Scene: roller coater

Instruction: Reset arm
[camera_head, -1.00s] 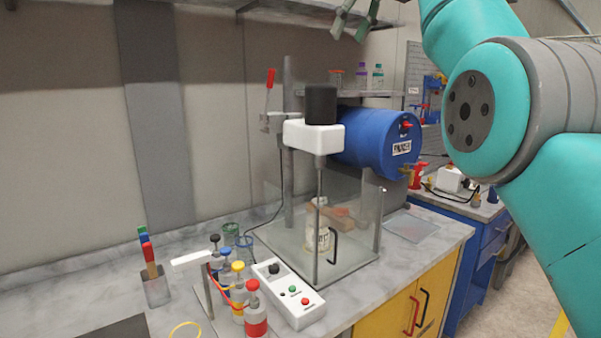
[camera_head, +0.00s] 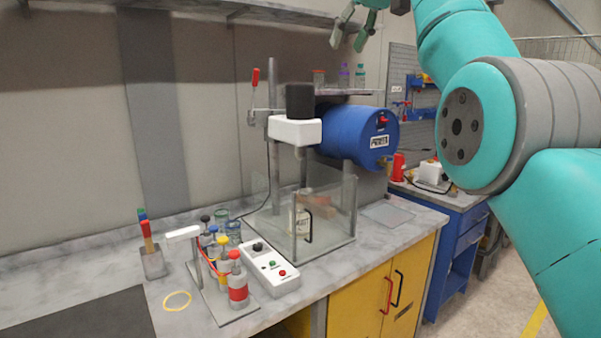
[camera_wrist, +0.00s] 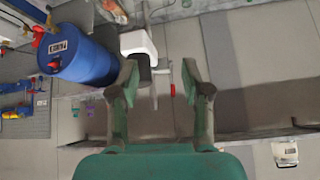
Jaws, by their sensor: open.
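My gripper (camera_head: 352,28) is at the top of the head view, raised well above the bench and in front of the wall. Its two fingers are apart with nothing between them. My teal arm fills the right side of the head view. In the wrist view the open gripper (camera_wrist: 160,85) shows with both green fingers spread, and no object lies between the tips. The wrist view appears turned, with the blue drum (camera_wrist: 82,55) and the white mixer head (camera_wrist: 138,45) beyond the fingers at upper left.
The mixer head (camera_head: 295,130) stands over a clear guard box (camera_head: 335,228) on the marble bench (camera_head: 75,262). A blue drum (camera_head: 355,138) is behind it. A control box (camera_head: 270,270) and several bottles stand in front. A wall shelf (camera_head: 200,12) runs along the top, near my gripper.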

